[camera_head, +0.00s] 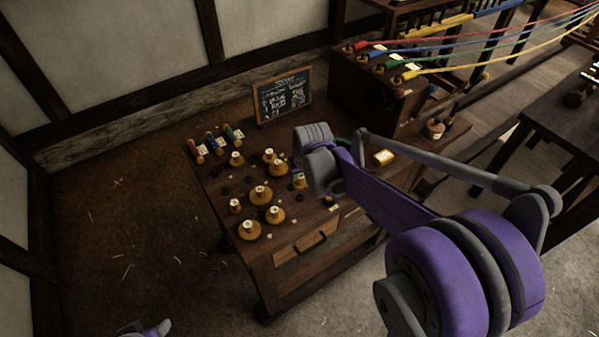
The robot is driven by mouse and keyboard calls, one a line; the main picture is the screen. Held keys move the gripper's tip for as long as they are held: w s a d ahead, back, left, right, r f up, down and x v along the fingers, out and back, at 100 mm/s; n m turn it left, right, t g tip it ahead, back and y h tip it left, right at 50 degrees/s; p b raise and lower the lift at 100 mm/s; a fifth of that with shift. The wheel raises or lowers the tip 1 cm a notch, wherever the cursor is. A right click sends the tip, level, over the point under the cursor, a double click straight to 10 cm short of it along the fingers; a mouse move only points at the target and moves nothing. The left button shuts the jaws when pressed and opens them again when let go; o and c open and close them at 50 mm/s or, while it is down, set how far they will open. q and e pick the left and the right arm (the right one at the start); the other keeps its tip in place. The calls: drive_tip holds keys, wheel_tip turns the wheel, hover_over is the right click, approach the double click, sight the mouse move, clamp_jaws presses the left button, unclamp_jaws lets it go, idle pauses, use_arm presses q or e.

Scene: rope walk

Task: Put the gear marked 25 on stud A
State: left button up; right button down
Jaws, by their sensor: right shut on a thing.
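Several round brass-coloured gears with pale tops stand on the dark wooden bench (215,195). One gear (260,194) is near the middle, another (249,229) at the near left. The numbers and stud letters are too small to read, so I cannot tell which gear is 25 or which stud is A. My right gripper (318,168) is over the bench, right of most gears. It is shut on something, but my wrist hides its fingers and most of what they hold. A gear (300,181) shows just beside it; I cannot tell if it is held.
A small chalkboard (283,95) stands at the bench's back. Coloured spools (217,142) lie at its back left. A dark box (370,85) with coloured ropes running right stands behind. Floor at left is clear.

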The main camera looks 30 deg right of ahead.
sight(301, 185)
drive_tip(key=shift+w+f, duration=0.1)
drive_tip(key=shift+f, duration=0.45)
drive_tip(key=shift+f+b, duration=1.55)
drive_tip(key=shift+f, duration=0.45)
drive_tip(key=shift+f+b, duration=0.4)
drive_tip(key=shift+f, duration=0.1)
drive_tip(key=c, duration=0.6)
unclamp_jaws()
drive_tip(key=shift+o, duration=0.2)
drive_tip(key=shift+r, duration=0.15)
drive_tip(key=shift+r+p, duration=2.55)
drive_tip(key=shift+r, duration=1.4)
drive_tip(key=shift+f, duration=0.1)
